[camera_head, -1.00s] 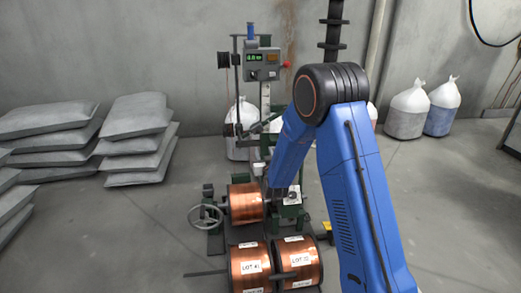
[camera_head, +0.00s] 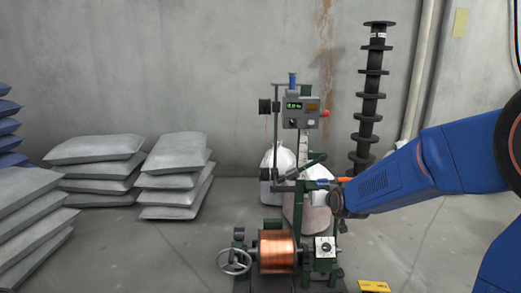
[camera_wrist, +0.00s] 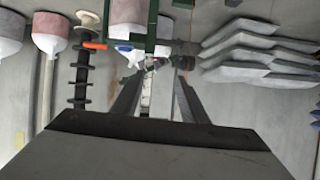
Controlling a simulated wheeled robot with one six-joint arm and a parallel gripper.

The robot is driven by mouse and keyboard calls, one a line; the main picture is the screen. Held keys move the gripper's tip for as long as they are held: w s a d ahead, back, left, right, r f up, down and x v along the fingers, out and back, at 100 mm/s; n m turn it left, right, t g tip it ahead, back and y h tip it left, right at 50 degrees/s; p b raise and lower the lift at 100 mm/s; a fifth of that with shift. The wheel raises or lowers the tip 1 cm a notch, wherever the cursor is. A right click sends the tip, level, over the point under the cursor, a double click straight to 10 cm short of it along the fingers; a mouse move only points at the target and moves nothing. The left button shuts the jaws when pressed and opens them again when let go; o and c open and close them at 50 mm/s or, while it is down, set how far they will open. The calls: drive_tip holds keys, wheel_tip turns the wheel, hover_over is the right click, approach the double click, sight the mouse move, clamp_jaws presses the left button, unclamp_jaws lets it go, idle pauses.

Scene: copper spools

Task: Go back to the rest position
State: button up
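My arm reaches in from the right edge of the head view, roughly level, and my gripper (camera_head: 338,203) ends beside the winding machine's green frame. In the wrist view my gripper (camera_wrist: 154,90) has its two dark fingers apart, with nothing between them. A copper spool (camera_head: 276,251) sits in the winding machine (camera_head: 320,255), below and left of my gripper and apart from it. Whether the gripper touches the frame behind it I cannot tell.
Grey sacks (camera_head: 175,168) are stacked at the left. White bags (camera_head: 277,165) stand behind the machine. A tall black ribbed column (camera_head: 369,100) stands by the wall. A yellow item (camera_head: 374,286) lies at the bottom. The floor between sacks and machine is clear.

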drive_tip(key=s+d+g, duration=0.2)
drive_tip(key=s, duration=1.2)
drive_tip(key=s+d+g, duration=0.2)
drive_tip(key=s+g, duration=0.1)
drive_tip(key=s, duration=1.2)
drive_tip(key=s+d+g+h, duration=0.1)
drive_tip(key=s+d+g, duration=0.1)
drive_tip(key=s, duration=1.2)
drive_tip(key=shift+s+d+r+g, duration=0.35)
drive_tip(key=shift+s+d+g, duration=0.05)
drive_tip(key=shift+d, duration=0.1)
